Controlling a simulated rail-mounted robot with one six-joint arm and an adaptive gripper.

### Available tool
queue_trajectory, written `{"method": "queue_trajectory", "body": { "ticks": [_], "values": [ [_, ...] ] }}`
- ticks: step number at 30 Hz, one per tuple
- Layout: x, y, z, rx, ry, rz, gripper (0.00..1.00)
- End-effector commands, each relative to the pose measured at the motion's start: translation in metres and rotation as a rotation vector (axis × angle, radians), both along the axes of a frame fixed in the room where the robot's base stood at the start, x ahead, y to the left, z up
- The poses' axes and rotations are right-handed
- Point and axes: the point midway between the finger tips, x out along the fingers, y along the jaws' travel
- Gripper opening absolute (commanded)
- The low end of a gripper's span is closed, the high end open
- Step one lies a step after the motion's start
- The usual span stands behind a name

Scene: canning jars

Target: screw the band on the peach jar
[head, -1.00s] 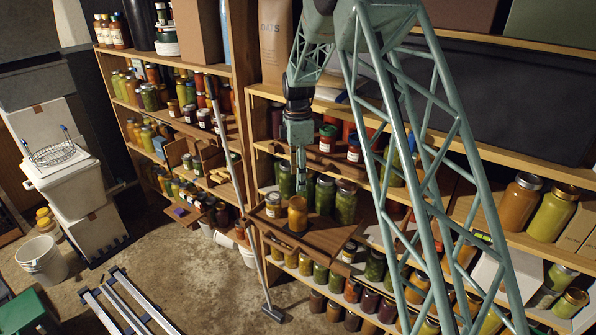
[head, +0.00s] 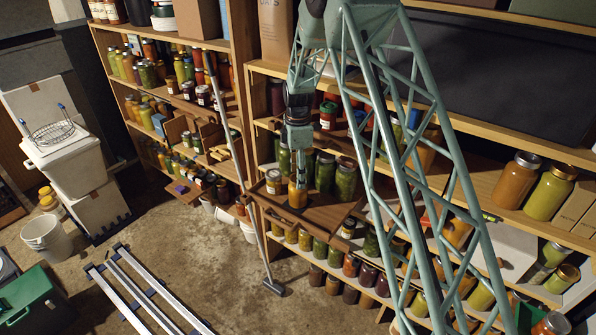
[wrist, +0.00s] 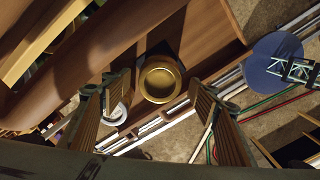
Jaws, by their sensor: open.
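The peach jar (head: 297,196) stands upright on a pulled-out wooden shelf board, orange in the head view. In the wrist view I look down on a round gold band (wrist: 160,80) at the jar's top; how tightly it sits cannot be told. My gripper (head: 299,179) points straight down over the jar, its tip at the jar's top in the head view. In the wrist view its two fingers stand wide apart, one on each side of the band, with gaps between. The jar's body is hidden below the band there.
A white-lidded jar (head: 273,181) stands close to the left of the peach jar; its lid (wrist: 115,112) is near the left finger. Large green jars (head: 346,179) stand behind on the right. The wooden board (head: 325,215) is clear at its front right.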

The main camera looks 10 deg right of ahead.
Motion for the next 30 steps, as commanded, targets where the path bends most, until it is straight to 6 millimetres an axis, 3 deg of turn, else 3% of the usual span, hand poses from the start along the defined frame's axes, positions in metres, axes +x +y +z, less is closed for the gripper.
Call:
{"method": "queue_trajectory", "body": {
  "ticks": [11, 19, 23, 24, 27, 30],
  "values": [
    [-0.0002, 0.0, -0.0021, 0.0, 0.001, 0.0, 0.54],
    [-0.0002, 0.0, -0.002, 0.0, 0.0, 0.0, 0.29],
    [-0.0002, 0.0, -0.002, 0.0, 0.001, 0.0, 0.29],
    [-0.0002, 0.0, -0.002, 0.0, 0.001, 0.0, 0.35],
    [-0.0002, 0.0, -0.002, 0.0, 0.001, 0.0, 0.26],
    [-0.0002, 0.0, -0.002, 0.0, 0.001, -0.003, 0.26]
  ]
}}
